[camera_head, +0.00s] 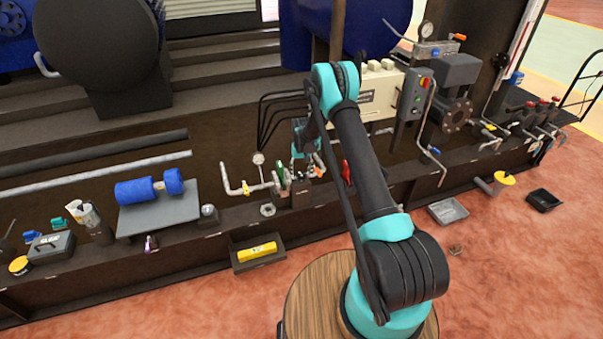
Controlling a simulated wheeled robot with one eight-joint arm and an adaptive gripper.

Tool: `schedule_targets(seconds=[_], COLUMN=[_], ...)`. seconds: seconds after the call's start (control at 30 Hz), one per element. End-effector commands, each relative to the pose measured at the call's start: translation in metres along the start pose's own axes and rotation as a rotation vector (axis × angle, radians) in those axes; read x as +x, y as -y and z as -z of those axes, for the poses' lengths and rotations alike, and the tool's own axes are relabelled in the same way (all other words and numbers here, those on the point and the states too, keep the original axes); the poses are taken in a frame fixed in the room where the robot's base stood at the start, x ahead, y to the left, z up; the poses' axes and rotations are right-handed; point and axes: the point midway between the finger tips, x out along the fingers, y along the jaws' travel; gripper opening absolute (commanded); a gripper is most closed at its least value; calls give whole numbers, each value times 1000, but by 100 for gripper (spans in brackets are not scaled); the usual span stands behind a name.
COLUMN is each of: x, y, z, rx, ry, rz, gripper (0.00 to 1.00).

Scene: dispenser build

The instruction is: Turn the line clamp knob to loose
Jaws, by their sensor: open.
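My arm reaches away from its base over the bench, and my gripper (306,165) points down above a small cluster of pipe fittings (283,183). The gripper is open; its fingers are small and partly merge with the fittings behind them. Green and red parts show in the cluster, beside a bent metal pipe (228,180) with a yellow fitting (246,188) and a round gauge (258,158). I cannot pick out the line clamp knob with certainty; it is too small or hidden by the gripper. I cannot tell whether the gripper touches anything.
A control box with a red switch (414,95) stands right of my arm. A blue roller on a grey plate (158,210) lies at the left. A dark bin holds a yellow block (258,252). A grey tray (447,211) lies at the right on open reddish floor.

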Motion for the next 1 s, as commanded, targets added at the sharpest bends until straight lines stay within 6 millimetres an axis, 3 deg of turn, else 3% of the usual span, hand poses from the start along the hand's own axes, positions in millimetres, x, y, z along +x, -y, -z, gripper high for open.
schedule_targets(seconds=[0.1, 0.5, 0.77, 1.0], x=[0, 0, 0, 0], y=[0, 0, 0, 0], z=[0, 0, 0, 0], rx=[0, 0, -29, -153], ry=[0, 0, 0, 0], rz=[0, 0, 0, 0], gripper=[59, 11, 11, 11])
